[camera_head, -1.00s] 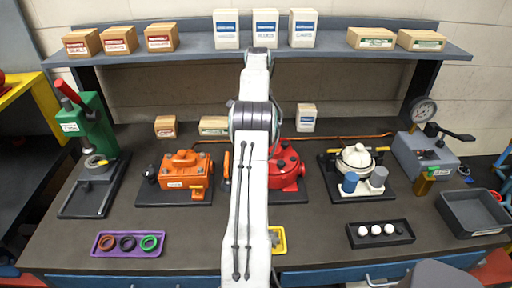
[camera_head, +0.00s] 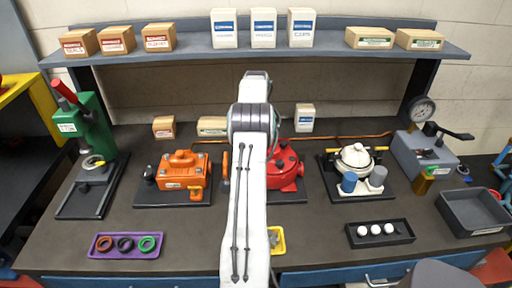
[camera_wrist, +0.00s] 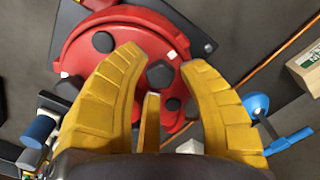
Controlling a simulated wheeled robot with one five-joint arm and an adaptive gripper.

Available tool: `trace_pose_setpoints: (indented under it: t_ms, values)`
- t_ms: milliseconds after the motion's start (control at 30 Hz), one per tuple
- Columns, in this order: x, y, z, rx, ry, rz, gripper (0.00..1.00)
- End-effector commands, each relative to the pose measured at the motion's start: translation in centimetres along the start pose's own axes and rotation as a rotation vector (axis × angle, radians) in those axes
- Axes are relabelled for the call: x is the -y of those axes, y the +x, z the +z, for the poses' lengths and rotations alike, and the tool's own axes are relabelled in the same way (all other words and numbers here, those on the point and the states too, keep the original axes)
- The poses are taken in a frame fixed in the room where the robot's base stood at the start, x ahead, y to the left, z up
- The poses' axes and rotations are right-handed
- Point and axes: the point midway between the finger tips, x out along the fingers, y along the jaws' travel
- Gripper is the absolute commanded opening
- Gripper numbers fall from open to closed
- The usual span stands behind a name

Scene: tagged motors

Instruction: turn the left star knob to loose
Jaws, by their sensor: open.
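The red motor (camera_head: 290,180) stands on a dark base plate in the middle of the bench, partly hidden by my arm. In the wrist view the round red housing (camera_wrist: 78,50) carries several dark knobs. One dark, angular knob (camera_wrist: 160,75) lies between my fingertips, with gaps to both sides. Another dark knob (camera_wrist: 103,41) is left of the left fingertip. I cannot tell for sure which one is the left star knob. My gripper (camera_wrist: 163,58) has its yellow fingers spread over the housing and holds nothing. My arm hides the gripper in the head view.
An orange motor (camera_head: 183,178) stands left of the red one, and a white-topped unit (camera_head: 357,160) right of it. A purple tray (camera_head: 128,246) with rings and a black tray (camera_head: 380,233) with white balls lie in front. A blue handle (camera_wrist: 258,106) shows beside my right finger.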

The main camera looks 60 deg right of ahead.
Motion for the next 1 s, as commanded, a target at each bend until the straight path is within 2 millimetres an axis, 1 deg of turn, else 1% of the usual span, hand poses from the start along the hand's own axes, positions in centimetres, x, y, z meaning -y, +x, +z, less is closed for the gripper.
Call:
trace_pose_setpoints:
  t_ms: [333,367,800,1000]
  values:
    - [-0.01,0.28,0.02,0.001,0.0,0.001,0.37]
    - [-0.02,0.28,0.02,0.001,0.0,0.001,0.39]
    - [-0.01,0.26,0.03,0.001,0.0,0.001,0.0]
    - [-0.01,0.27,0.04,0.001,-0.004,0.001,0.0]
